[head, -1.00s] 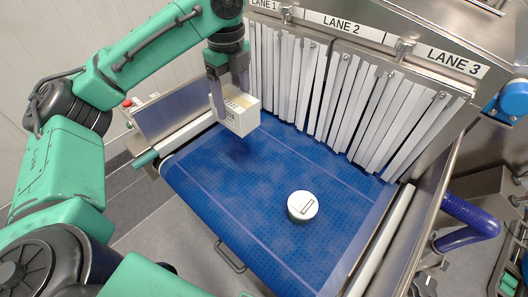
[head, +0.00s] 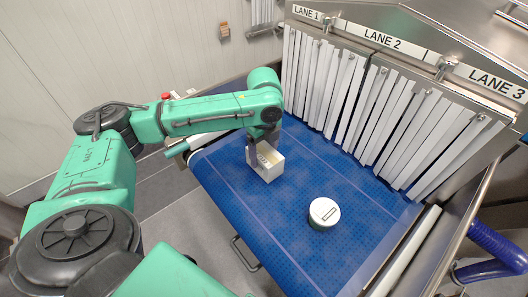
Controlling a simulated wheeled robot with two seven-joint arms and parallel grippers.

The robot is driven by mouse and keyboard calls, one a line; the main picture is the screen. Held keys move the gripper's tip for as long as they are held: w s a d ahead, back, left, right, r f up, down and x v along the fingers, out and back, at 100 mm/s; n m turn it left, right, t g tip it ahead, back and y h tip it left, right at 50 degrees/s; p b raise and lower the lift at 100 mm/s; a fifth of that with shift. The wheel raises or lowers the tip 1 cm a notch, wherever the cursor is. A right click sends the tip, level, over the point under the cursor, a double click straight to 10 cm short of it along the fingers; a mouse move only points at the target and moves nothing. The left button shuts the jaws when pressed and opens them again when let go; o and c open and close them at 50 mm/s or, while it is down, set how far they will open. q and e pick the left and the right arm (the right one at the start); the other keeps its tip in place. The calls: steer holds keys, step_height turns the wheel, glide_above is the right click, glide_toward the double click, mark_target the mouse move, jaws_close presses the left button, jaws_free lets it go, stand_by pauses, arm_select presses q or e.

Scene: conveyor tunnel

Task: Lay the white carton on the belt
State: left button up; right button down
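The white carton (head: 269,168) is a small box with a pale yellowish top face, upright over the left part of the blue belt (head: 300,245). My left gripper (head: 259,157) reaches down to it from above, with its dark fingers at the carton's upper left part, and looks shut on it. The carton's base is at or very close to the belt; I cannot tell if it touches. My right gripper is not in view.
A round white tub (head: 324,213) stands on the belt right of the carton. White strip curtains (head: 385,115) hang along the back under the signs LANE 1, LANE 2 and LANE 3. The belt's front is clear. A metal side rail (head: 405,255) bounds the right.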

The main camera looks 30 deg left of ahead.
mark_target(264, 152)
arm_select(q)
steer(key=shift+o, duration=1.1)
step_height(264, 152, up, 12)
steer(key=b, duration=0.2)
steer(key=shift+r, duration=0.15)
